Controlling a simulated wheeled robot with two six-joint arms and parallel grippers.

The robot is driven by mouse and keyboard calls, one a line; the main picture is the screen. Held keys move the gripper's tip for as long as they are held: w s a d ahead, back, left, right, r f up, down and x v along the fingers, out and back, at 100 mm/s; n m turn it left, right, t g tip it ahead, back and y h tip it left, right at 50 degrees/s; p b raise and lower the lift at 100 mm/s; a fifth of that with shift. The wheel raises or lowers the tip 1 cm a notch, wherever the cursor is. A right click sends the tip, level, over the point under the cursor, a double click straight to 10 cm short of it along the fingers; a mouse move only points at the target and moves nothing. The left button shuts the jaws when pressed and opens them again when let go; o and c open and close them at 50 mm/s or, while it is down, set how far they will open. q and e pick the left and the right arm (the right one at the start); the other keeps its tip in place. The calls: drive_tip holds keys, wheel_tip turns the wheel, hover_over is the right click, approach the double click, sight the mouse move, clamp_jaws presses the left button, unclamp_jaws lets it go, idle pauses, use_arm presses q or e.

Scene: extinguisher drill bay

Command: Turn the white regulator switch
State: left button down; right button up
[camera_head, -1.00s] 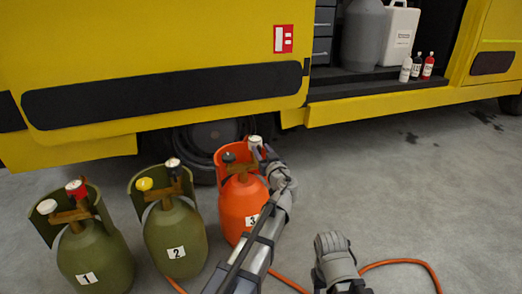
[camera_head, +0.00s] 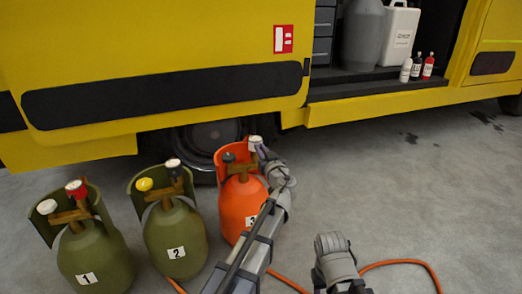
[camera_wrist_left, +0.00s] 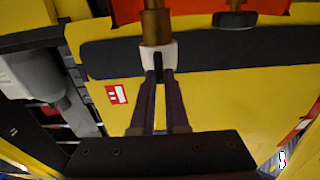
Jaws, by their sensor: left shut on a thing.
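The orange cylinder (camera_head: 240,207) marked 3 stands upright right of the two green ones. A brass valve (camera_head: 243,172) on its top carries a dark knob (camera_head: 228,157) and a white regulator switch (camera_head: 255,142). My left gripper (camera_head: 263,152) reaches it from the lower right and is shut on the white switch. In the left wrist view, both dark fingers (camera_wrist_left: 159,80) meet the white switch (camera_wrist_left: 158,62) at the end of the brass stem (camera_wrist_left: 155,25). The fingers hide part of the switch.
Green cylinders 1 (camera_head: 95,250) and 2 (camera_head: 172,235) stand to the left, with their own knobs. A yellow vehicle (camera_head: 140,50) is close behind. An orange hose (camera_head: 400,262) lies on the floor. The floor at right is mostly clear.

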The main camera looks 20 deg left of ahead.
idle(0.4)
use_arm(q)
drive_tip(key=shift+w+d+f+m+b, duration=0.1)
drive_tip(key=shift+d+f+m+b, duration=0.15)
drive_tip(key=shift+m, duration=2.7)
drive_tip(key=shift+w+d+f+m+b, duration=0.1)
drive_tip(key=shift+w+f+m+b, duration=0.1)
drive_tip(key=shift+m, duration=2.8)
drive_tip(key=shift+w+d+f+m+b, duration=0.1)
drive_tip(key=shift+d+f+m+b, duration=0.15)
drive_tip(key=shift+m, duration=2.7)
drive_tip(key=c, duration=0.9)
unclamp_jaws()
